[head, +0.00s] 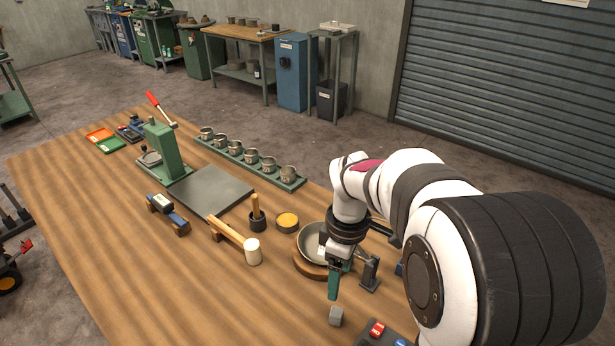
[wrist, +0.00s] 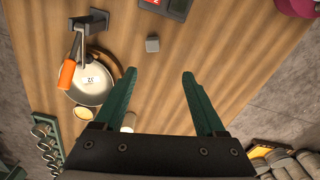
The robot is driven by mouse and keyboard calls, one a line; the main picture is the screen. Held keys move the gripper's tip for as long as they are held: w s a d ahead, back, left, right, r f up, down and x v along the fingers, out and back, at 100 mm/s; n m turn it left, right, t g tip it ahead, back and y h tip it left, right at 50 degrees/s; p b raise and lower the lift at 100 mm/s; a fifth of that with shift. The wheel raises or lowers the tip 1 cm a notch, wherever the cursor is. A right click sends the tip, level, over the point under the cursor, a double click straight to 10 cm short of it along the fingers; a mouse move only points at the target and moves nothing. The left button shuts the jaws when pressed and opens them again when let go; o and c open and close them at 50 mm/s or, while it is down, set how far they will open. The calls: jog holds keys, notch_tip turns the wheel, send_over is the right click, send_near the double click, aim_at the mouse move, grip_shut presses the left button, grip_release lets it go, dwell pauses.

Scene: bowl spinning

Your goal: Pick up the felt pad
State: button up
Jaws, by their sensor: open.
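A small grey block (head: 336,315), which I take to be the felt pad, sits on the wooden table near its front right. In the wrist view the grey block (wrist: 152,44) lies beyond the fingertips, roughly in line with the gap between them. My gripper (head: 334,290) points down above the table, close to the block in the head view. In the wrist view my gripper (wrist: 159,76) has its two green fingers spread wide, with nothing between them. It does not touch the block.
A metal bowl (head: 312,240) on a round wooden base stands beside my gripper, partly hidden by it. A dark stand (head: 369,272) is close on the right. A dark panel with a red button (head: 377,329) is at the front. A mallet (head: 252,250) lies left; bare wood lies between.

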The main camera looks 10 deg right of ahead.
aim_at(335, 312)
jog(key=shift+n, duration=0.9)
jog(key=f, duration=0.5)
jog(key=w+f, duration=0.1)
jog(key=f, duration=1.1)
jog(key=shift+w+d+f, duration=0.15)
jog(key=shift+w+f, duration=0.1)
grip_shut()
